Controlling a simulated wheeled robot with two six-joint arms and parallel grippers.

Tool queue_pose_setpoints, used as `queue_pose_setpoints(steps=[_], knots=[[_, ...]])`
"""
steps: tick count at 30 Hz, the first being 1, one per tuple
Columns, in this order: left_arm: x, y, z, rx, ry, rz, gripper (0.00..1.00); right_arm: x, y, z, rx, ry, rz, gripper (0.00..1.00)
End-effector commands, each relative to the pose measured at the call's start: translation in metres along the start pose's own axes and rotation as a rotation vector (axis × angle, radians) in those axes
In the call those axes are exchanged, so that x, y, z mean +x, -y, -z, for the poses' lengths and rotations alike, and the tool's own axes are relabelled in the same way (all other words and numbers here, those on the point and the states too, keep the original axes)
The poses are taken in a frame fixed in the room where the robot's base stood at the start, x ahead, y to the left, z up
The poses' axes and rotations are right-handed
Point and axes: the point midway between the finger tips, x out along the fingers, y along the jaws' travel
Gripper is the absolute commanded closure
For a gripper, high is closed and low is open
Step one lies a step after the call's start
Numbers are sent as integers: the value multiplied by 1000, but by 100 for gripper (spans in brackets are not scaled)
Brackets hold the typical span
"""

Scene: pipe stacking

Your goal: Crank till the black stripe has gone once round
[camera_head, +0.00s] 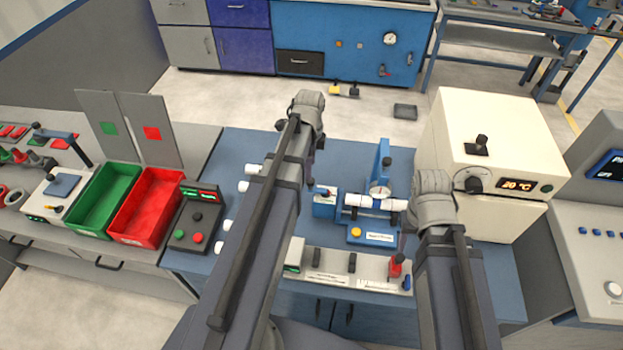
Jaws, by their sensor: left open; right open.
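A test fixture with a blue base (362,236) stands in the middle of the blue bench. A white pipe (368,201) lies across it, with a dark mark around its middle; I cannot tell surely that this is the black stripe. No crank handle can be made out clearly. My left gripper (319,150) is open beyond the left end of the pipe, mostly hidden by its own arm. My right gripper (405,240) is open at the fixture's right, its fingers largely hidden by my wrist.
A cream oven (500,130) stands right of the fixture. A control strip with levers (340,268) runs along the front. Green (103,197) and red (147,205) bins and a button box (195,222) are at left. White pipe ends show beside my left arm.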

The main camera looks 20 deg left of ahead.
Motion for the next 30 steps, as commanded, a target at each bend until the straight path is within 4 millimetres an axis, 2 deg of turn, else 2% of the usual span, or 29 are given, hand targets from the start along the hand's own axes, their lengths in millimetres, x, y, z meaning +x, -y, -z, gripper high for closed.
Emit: queue_pose_setpoints(steps=[8, 18, 23, 30], knots=[[26, 0, 0, -1, 0, 0, 37, 26, 2, 2, 1, 0, 0, 50], [69, 0, 0, -1, 0, 0, 37, 68, 6, 4, 2, 0, 0, 50], [77, 0, 0, -1, 0, 0, 37, 76, 7, 5, 2, 0, 0, 50], [76, 0, 0, -1, 0, 0, 37, 75, 7, 5, 2, 0, 0, 50]])
